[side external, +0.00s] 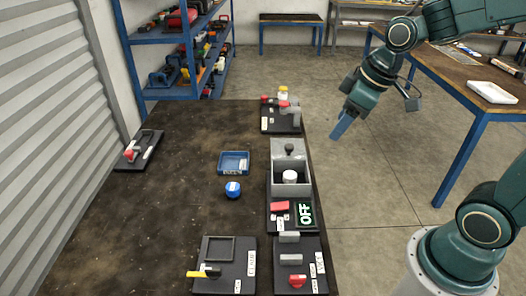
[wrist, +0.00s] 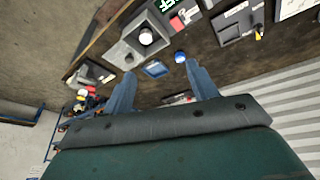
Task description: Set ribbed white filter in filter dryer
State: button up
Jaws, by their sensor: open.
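A grey open-topped box (side external: 275,184), apparently the filter dryer, stands near the table's right edge. A small white round piece (side external: 290,177), likely the filter, is inside it; ribs are too small to make out. The piece (wrist: 146,37) and box (wrist: 128,51) also show in the wrist view. A grey plate with a dark knob (side external: 289,148) sits at the box's back end. A lit OFF sign (side external: 305,214) is in front of the box. My gripper (side external: 341,126) is open and empty, raised beyond the table's right edge. Its spread fingers show in the wrist view (wrist: 159,69).
A blue tray (side external: 234,154) and a blue round object (side external: 232,190) lie left of the box. Dark panels with red parts (side external: 297,281) and a black-and-yellow handle (side external: 205,271) are at the front. Another fixture (side external: 282,118) stands behind.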

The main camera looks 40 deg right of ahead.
jog(key=s+a+r+m+t, duration=0.1)
jog(key=s+r+m, duration=0.3)
jog(key=s, duration=0.8)
jog(key=shift+s+a+r+h, duration=0.3)
jog(key=shift+a+h, duration=0.05)
jog(key=shift+h, duration=0.05)
